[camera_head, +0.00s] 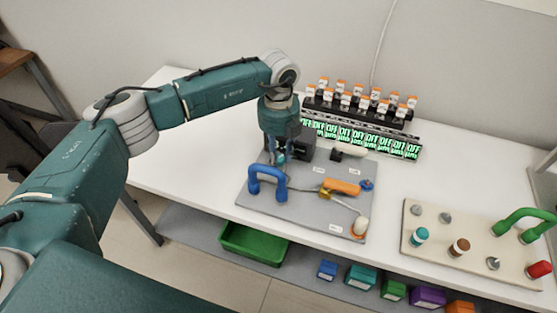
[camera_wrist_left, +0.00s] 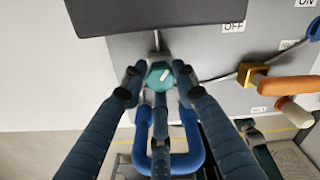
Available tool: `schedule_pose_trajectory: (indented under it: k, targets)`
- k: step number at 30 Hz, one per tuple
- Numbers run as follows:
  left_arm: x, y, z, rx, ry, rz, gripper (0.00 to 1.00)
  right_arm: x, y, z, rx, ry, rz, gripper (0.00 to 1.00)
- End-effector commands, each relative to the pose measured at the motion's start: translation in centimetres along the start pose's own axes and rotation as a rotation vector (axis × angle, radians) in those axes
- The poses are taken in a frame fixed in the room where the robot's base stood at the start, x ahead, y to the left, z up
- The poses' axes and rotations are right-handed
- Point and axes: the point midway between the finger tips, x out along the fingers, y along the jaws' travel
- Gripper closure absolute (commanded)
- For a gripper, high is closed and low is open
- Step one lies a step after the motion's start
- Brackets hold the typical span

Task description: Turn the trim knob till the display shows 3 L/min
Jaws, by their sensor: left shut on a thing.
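The trim knob appears to be the teal, faceted knob with a white mark (camera_wrist_left: 161,74) in the left wrist view. In the head view it shows only as a small teal spot (camera_head: 280,159) on the grey panel (camera_head: 262,200). My left gripper (camera_wrist_left: 160,80) points down and is shut on this knob, with fingers on both sides of it; the gripper also shows in the head view (camera_head: 276,157). A row of green-lit displays (camera_head: 358,138) stands behind the panel, with several reading OFF. No 3 L/min reading is legible. My right gripper is not in view.
A blue handle (camera_head: 267,181) stands close to my left gripper. A dark box (camera_head: 298,148) is just behind the knob. An orange-handled valve (camera_head: 341,187) lies to the right. A beige board (camera_head: 440,252) holds a green handle (camera_head: 523,222). White table is clear between the boards.

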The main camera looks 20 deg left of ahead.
Motion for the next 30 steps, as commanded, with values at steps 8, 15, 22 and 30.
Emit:
schedule_pose_trajectory:
  k: [8,15,22,30]
  targets:
    - [-0.1,-0.1,0.5,0.257,-0.015,-0.004,0.97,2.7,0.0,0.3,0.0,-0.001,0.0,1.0]
    - [-0.2,-0.2,0.5,0.485,-0.016,-0.004,0.97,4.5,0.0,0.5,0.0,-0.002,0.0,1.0]
    - [-0.2,-0.3,0.5,0.698,-0.018,-0.004,0.97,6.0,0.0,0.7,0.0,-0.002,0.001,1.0]
    - [-0.4,-0.3,0.4,0.904,-0.018,-0.002,0.97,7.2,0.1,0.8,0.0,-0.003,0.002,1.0]
